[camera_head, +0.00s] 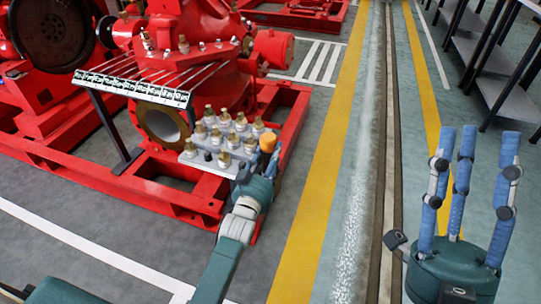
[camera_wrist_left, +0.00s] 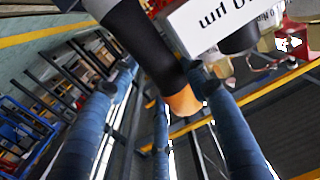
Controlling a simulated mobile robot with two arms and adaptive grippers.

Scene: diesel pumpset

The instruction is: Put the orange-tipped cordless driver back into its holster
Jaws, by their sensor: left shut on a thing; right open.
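The cordless driver (camera_wrist_left: 147,52) shows in the left wrist view as a dark cylinder with an orange tip (camera_wrist_left: 182,103). In the head view its orange tip (camera_head: 268,142) stands at the right end of a fittings tray. My left gripper (camera_head: 265,168) is shut on the driver, and its palm and fingers hide most of it. The blue fingers of this gripper (camera_wrist_left: 165,125) lie around the driver in the left wrist view. My right gripper (camera_head: 460,190) is open and empty, fingers pointing up, at the lower right. I cannot make out the holster.
A grey tray (camera_head: 190,160) with several brass fittings stands beside my left gripper. A labelled rack (camera_head: 130,88) is left of it, before the red pumpset (camera_head: 205,85) on its red frame (camera_head: 295,120). A white label (camera_wrist_left: 225,25) is near the driver.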

